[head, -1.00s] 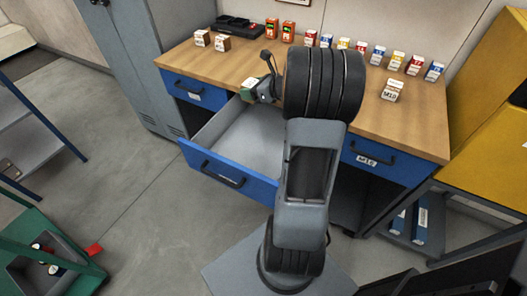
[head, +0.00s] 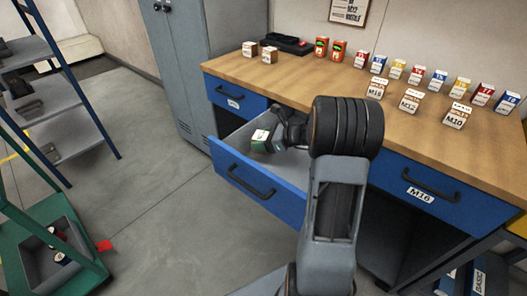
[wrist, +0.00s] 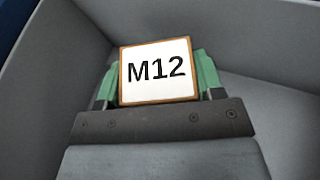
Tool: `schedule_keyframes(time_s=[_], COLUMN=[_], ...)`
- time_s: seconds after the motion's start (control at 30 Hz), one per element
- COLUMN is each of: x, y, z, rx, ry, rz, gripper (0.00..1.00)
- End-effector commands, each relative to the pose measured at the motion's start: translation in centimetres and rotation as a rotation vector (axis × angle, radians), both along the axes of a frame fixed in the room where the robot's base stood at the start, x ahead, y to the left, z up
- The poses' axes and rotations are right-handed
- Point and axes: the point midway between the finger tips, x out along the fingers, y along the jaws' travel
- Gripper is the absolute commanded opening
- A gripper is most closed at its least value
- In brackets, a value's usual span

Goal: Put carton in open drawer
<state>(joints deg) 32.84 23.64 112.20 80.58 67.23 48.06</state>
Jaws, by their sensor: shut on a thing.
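The carton (wrist: 158,70) has a white top marked M12 and brown edges. My gripper (head: 264,142) is shut on it, with a green finger on each side in the wrist view (wrist: 158,76). The carton also shows at the gripper's end in the head view (head: 260,136). The open drawer (head: 245,178) has a blue front and a grey inside. The gripper and carton are over or within the drawer's left part. The wrist view shows grey drawer walls (wrist: 60,60) around them. The gap between the carton and the drawer floor cannot be told.
The wooden bench top (head: 300,82) carries cartons labelled M18, M12 (head: 410,100) and M10 (head: 457,116), and a row of small coloured boxes. Two cartons (head: 258,51) stand at its left by a black tray (head: 285,43). A shut M16 drawer (head: 400,185) is at right.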

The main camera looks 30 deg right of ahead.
Motion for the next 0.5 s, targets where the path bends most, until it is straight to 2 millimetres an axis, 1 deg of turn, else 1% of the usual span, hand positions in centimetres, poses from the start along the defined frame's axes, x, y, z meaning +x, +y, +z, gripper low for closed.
schedule_keyframes(time_s=[0.17,0.3,0.4,0.5], x=[0.0,0.0,0.0,0.0], y=[0.0,0.0,0.0,0.0], z=[-1.0,-2.9,-3.8,-3.8], rx=[0.001,0.002,0.001,0.000], ry=[0.000,0.001,0.000,-0.001], rz=[-0.001,-0.002,-0.003,-0.002], gripper=[0.23,0.23,0.23,0.23])
